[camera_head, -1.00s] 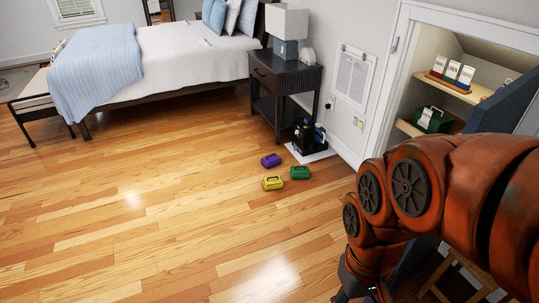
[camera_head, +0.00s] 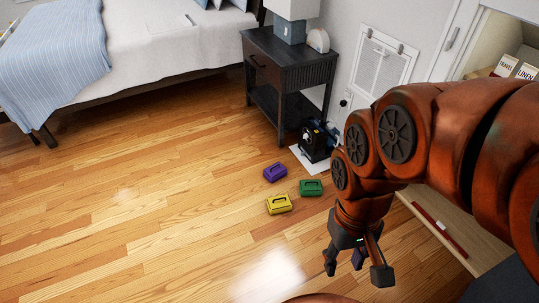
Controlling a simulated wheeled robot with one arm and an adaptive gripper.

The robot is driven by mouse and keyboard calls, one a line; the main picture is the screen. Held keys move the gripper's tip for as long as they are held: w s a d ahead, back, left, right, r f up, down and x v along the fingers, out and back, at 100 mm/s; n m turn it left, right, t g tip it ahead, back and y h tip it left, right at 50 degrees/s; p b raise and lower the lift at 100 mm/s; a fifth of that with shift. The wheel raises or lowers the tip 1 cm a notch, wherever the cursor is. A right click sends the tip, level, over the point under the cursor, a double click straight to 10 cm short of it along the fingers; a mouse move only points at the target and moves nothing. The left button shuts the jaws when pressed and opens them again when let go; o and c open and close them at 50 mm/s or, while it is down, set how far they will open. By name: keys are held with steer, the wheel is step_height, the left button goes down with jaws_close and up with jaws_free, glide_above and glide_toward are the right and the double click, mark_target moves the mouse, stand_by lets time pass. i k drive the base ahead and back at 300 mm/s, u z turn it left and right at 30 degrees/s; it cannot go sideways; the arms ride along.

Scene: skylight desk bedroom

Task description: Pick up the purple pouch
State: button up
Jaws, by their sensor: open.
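The purple pouch (camera_head: 275,172) lies on the wood floor, in front of the dark nightstand. A green pouch (camera_head: 311,188) lies to its lower right and a yellow pouch (camera_head: 279,204) lies just below it. My gripper (camera_head: 355,272) hangs at the lower right, fingers pointing down and spread apart. It is open, and no object shows clearly between its fingers. It is nearer to me than the pouches and apart from them.
The nightstand (camera_head: 285,75) stands behind the pouches. A black device (camera_head: 317,141) sits on a white mat (camera_head: 312,161) beside it. The bed (camera_head: 170,50) is at the upper left. A shelf opening (camera_head: 500,60) is at the right. The floor at left is clear.

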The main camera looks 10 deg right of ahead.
mark_target(274, 173)
steer(key=i, duration=1.3)
steer(key=z, duration=2.2)
steer(key=i, duration=1.1)
steer(key=u, duration=3.95)
